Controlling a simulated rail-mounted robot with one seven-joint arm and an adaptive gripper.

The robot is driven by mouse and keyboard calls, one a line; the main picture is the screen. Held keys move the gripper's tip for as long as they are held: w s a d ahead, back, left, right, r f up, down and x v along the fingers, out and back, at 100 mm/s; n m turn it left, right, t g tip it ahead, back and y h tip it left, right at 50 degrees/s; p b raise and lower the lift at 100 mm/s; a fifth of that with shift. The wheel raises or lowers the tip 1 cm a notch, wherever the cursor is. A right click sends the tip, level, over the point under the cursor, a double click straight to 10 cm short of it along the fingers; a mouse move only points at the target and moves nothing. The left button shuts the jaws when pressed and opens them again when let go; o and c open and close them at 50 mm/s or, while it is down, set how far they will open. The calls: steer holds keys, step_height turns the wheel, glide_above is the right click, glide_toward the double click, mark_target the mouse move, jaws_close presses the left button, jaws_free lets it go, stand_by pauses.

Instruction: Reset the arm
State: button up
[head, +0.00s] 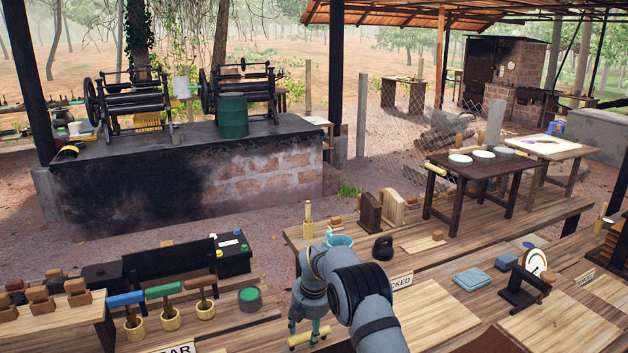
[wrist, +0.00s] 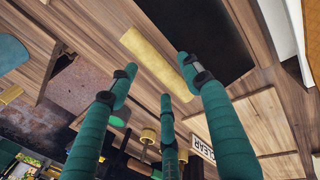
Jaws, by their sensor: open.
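My gripper (head: 304,331) is low at the bottom middle of the head view, below my grey arm, its teal fingers pointing down. In the wrist view my gripper (wrist: 158,82) shows three teal fingers with dark bands, spread apart and open, with nothing seen clamped between them. A pale yellow bar (wrist: 155,58) lies on the boards beyond the fingertips. A short yellow piece (head: 299,339) also shows by the fingers in the head view; whether they touch it is unclear. My arm hides part of the bench behind it.
A black kettlebell-shaped weight (head: 383,247) and a light blue cup (head: 340,240) stand close to my arm. A blue cloth stack (head: 473,279) and a dial stand (head: 530,280) are at right. Bare boards (head: 440,310) lie right of the arm.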

steer(key=shift+s+r, duration=0.1)
steer(key=shift+r, duration=0.1)
steer(key=shift+d, duration=0.1)
stand_by(0.4)
